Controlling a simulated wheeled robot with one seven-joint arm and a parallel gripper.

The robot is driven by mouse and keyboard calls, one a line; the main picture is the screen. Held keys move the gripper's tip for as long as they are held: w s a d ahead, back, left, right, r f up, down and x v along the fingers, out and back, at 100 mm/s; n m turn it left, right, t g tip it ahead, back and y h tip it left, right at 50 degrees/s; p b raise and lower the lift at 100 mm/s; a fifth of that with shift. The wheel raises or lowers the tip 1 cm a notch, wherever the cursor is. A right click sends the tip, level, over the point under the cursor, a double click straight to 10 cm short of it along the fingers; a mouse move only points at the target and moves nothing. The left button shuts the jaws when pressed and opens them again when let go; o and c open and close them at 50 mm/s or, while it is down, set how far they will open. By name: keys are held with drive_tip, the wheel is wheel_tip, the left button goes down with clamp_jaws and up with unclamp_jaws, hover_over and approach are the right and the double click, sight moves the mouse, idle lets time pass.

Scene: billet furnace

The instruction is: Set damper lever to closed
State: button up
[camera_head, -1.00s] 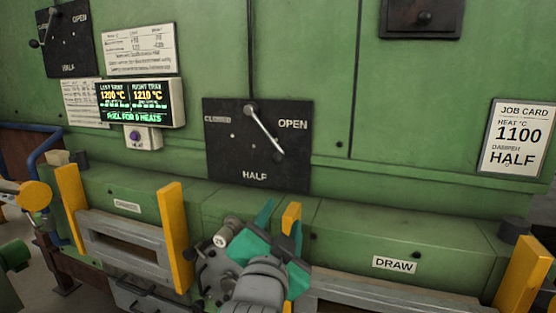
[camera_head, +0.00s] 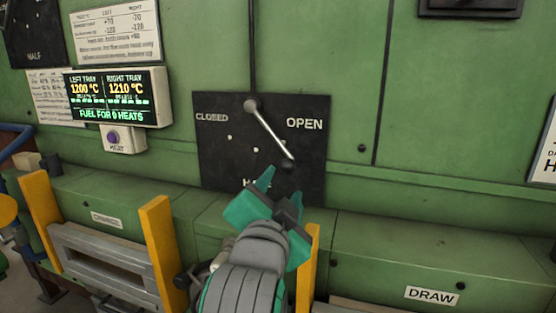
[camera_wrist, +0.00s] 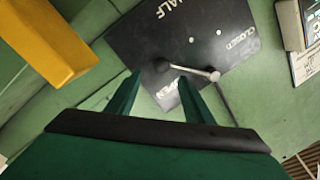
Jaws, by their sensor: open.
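The damper lever (camera_head: 271,132) is a silver rod with a dark knob (camera_head: 288,166), on a black plate (camera_head: 215,160) marked CLOSED, HALF and OPEN. It slants down and right from its pivot, its knob between OPEN and HALF. My gripper (camera_head: 281,183) is open and empty, just below the knob, in front of the plate's lower edge. In the wrist view the lever (camera_wrist: 190,71) and its knob (camera_wrist: 162,65) show beyond my two green fingertips (camera_wrist: 160,77). The knob lies near the gap between them; I cannot tell whether they touch it.
A display (camera_head: 117,97) and a small box with a purple button (camera_head: 113,139) are left of the plate. Yellow posts (camera_head: 163,250) stand in front of the green furnace ledge. A DRAW label (camera_head: 432,296) is at lower right.

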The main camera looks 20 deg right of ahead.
sight(286, 171)
drive_tip(key=x, duration=1.1)
drive_tip(key=shift+w+a, duration=0.1)
clamp_jaws()
